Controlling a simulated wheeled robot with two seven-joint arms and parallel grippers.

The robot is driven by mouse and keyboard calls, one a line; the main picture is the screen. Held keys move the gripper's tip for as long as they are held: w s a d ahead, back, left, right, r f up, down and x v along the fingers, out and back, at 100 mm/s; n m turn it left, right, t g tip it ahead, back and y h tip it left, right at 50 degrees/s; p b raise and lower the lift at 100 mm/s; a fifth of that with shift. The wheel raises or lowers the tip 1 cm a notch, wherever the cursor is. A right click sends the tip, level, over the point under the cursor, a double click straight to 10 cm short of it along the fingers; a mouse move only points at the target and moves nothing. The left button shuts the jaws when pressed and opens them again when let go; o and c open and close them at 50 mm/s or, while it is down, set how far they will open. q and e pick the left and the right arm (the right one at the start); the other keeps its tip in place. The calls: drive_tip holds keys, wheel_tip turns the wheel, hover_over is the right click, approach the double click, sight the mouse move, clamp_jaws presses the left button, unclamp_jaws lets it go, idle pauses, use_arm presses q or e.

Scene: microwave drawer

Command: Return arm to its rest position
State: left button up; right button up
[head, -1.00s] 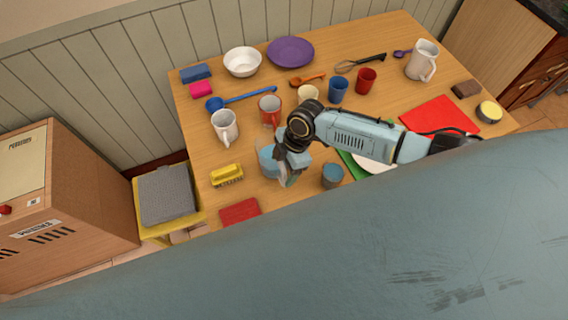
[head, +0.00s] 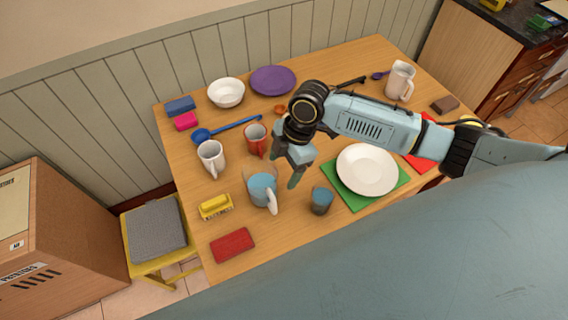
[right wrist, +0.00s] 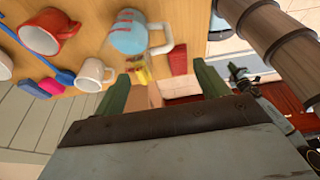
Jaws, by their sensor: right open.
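My right arm reaches in from the right over the wooden table in the head view. My right gripper (head: 286,178) hangs above the table, just right of a light blue mug (head: 262,189) with a white handle. In the right wrist view its two green fingers (right wrist: 160,88) are apart with nothing held between them. The blue mug also shows there (right wrist: 128,32), beyond the fingers and clear of them. My left gripper is not in view.
A red mug (head: 255,139), white mug (head: 211,157), yellow brush (head: 216,206) and blue-grey cup (head: 321,200) stand around the gripper. A white plate (head: 367,168) sits on a green mat (head: 352,204). A red cloth-like block (head: 232,245) lies at the front edge.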

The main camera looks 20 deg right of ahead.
idle(0.4)
drive_tip(key=s+a+m+t, duration=0.2)
drive_tip(key=s+a+m, duration=0.35)
drive_tip(key=s, duration=0.25)
drive_tip(key=s+d+r+m+t+h, duration=0.2)
drive_tip(key=s+d+m+h, duration=0.1)
drive_tip(key=s+d+m, duration=0.7)
wheel_tip(320, 180, down, 31)
drive_tip(key=s+g+b, duration=0.2)
drive_tip(key=b, duration=0.5)
drive_tip(key=s+d+f+b, duration=0.1)
drive_tip(key=s+f+b, duration=0.2)
drive_tip(key=s+f, duration=0.4)
drive_tip(key=s+d+f+b, duration=0.1)
drive_tip(key=s+f+b, duration=0.1)
drive_tip(key=s+f, duration=0.6)
wheel_tip(320, 180, down, 6)
drive_tip(key=shift+s+d+r+m+g+b, duration=0.2)
drive_tip(key=shift+d+m+g+b, duration=0.1)
drive_tip(key=shift+m+g+b, duration=0.1)
